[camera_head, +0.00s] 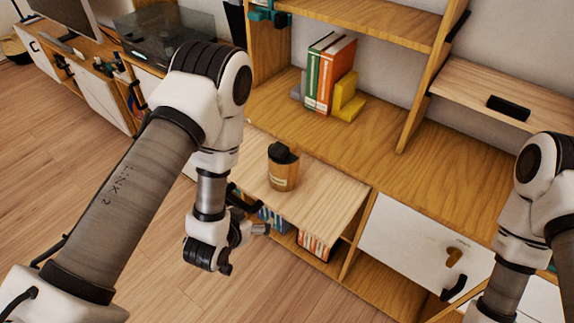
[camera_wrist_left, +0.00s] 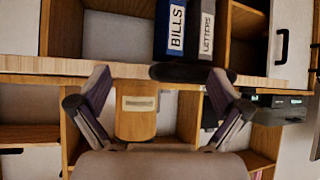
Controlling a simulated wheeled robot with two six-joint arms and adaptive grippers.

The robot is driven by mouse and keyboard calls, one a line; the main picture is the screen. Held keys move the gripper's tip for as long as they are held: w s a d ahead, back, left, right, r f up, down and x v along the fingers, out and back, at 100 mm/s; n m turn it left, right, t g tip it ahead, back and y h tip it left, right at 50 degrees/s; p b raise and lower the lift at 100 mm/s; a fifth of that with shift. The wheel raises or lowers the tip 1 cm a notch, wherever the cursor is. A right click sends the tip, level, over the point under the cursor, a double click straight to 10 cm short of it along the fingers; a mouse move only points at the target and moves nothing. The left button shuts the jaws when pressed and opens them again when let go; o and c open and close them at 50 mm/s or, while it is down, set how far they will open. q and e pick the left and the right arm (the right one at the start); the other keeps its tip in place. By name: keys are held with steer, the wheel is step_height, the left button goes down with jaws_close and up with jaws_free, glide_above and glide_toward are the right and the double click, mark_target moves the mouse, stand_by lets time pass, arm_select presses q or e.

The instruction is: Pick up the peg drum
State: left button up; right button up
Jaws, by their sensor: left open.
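The peg drum (camera_head: 283,172) is a small tan cylinder with a black lid and a pale label. It stands upright on the light wooden top of a low shelf unit in the head view. In the left wrist view, a tan labelled body that looks like the drum (camera_wrist_left: 136,122) shows between the finger arms, nearer the left one. My left gripper (camera_head: 250,211) is open and empty, in front of the shelf's edge, to the left of and below the drum in the head view. It also shows in the wrist view (camera_wrist_left: 158,74). My right gripper is out of view; only its arm shows.
The light shelf top (camera_head: 325,203) is otherwise clear around the drum. Green and orange books (camera_head: 328,75) with a yellow bookend (camera_head: 347,97) stand on the ledge behind. A white drawer (camera_head: 405,235) lies to the right. Binders (camera_wrist_left: 176,35) show in the wrist view.

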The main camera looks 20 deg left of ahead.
mark_target(285, 159)
arm_select(q)
steer(key=w+d+r+t, duration=0.1)
steer(key=w+r, duration=0.1)
steer(key=r, duration=0.1)
steer(key=w+d+r+m+t+h, duration=0.1)
steer(key=w+r, duration=0.1)
steer(key=r, duration=0.2)
steer(key=w+d+r+t, duration=0.2)
steer(key=r, duration=0.1)
steer(key=shift+w+r+p, duration=0.2)
steer(key=shift+w+p, duration=0.1)
steer(key=shift+p, duration=0.05)
steer(key=x, duration=0.2)
steer(key=p+x, duration=0.1)
steer(key=x, duration=0.1)
steer(key=p+x, duration=0.1)
steer(key=x, duration=0.2)
steer(key=shift+w+r, duration=0.2)
steer(key=shift+r, duration=0.05)
steer(key=shift+w+f, duration=0.15)
steer(key=shift+w, duration=0.05)
steer(key=c, duration=1.4)
